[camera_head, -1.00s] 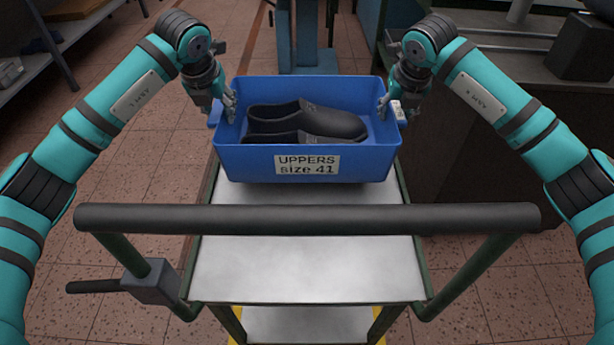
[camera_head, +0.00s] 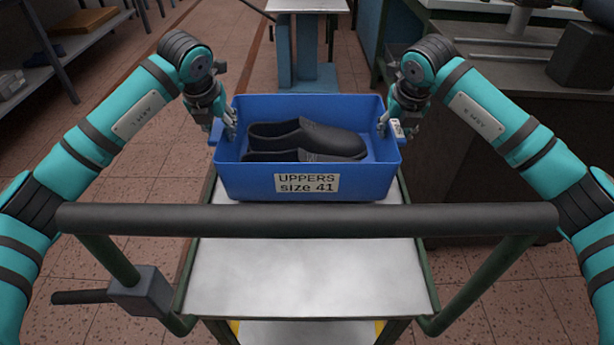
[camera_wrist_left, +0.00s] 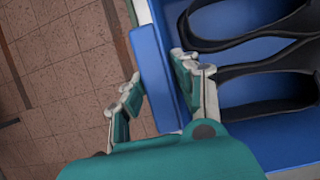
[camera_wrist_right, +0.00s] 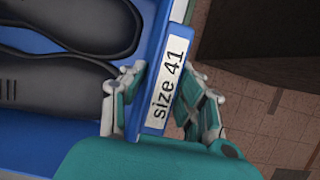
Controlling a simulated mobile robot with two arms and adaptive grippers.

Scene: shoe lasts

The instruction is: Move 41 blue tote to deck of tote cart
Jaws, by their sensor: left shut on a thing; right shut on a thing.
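The blue tote (camera_head: 240,180) is labelled "UPPERS size 41" and holds black shoe uppers (camera_head: 305,139). It is level over the far part of the tote cart's grey deck (camera_head: 308,278); I cannot tell whether it touches the deck. My left gripper (camera_head: 230,126) is shut on the tote's left rim, with one finger inside and one outside, as the left wrist view (camera_wrist_left: 155,90) shows. My right gripper (camera_head: 384,122) is shut on the right rim by a "size 41" label (camera_wrist_right: 166,85) in the right wrist view. The deck under the tote is hidden.
The cart's black handle bar (camera_head: 306,219) crosses in front of the tote. A workbench (camera_head: 500,80) stands close on the right and a shelf (camera_head: 60,55) at the far left. A blue stand (camera_head: 304,60) is behind. The near deck is bare.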

